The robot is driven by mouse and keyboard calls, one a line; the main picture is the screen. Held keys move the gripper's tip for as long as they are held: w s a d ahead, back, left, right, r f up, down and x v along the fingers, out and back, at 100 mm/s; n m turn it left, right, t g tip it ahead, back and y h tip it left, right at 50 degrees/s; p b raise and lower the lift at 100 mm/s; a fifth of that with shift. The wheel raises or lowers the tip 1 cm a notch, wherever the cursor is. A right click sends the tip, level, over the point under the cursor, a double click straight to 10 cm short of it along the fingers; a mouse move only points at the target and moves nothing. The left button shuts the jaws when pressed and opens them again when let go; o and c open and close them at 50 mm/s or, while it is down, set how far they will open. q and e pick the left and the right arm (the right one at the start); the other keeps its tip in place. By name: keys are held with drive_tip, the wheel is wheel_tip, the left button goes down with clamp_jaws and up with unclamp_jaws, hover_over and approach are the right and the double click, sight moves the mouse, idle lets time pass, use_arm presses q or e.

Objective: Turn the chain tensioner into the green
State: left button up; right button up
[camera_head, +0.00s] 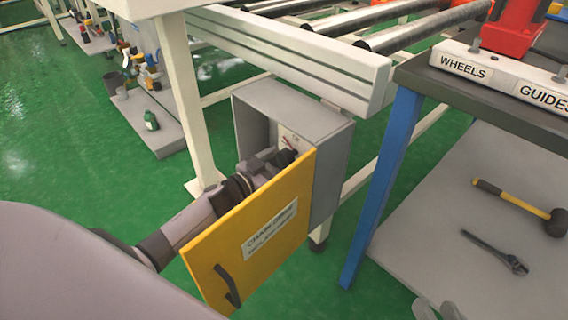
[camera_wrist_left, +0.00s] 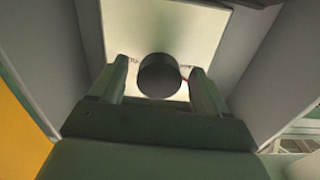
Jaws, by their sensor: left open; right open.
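The chain tensioner's grey box (camera_head: 330,140) hangs under the conveyor frame, with its yellow door (camera_head: 255,250) swung open and a black handle on it. Inside is a pale plate (camera_head: 289,136) with small markings. My left gripper (camera_head: 280,158) reaches past the door into the box. In the left wrist view, a dark round knob (camera_wrist_left: 159,76) stands before the plate (camera_wrist_left: 165,22), between the two open fingers, with gaps on both sides. In the head view my gripper hides the knob. My right gripper (camera_head: 438,311) shows only as fingertips at the bottom edge, open and empty.
A workbench with a blue leg (camera_head: 383,185) stands right of the box; its lower shelf (camera_head: 430,220) holds a mallet (camera_head: 520,208) and a wrench (camera_head: 497,252). The white conveyor frame (camera_head: 290,50) runs above. Bottles stand on a shelf (camera_head: 165,125) at left.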

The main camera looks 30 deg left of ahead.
use_arm(q)
drive_tip(key=shift+w+d, duration=0.25)
drive_tip(key=shift+w, duration=0.35)
drive_tip(key=c, duration=1)
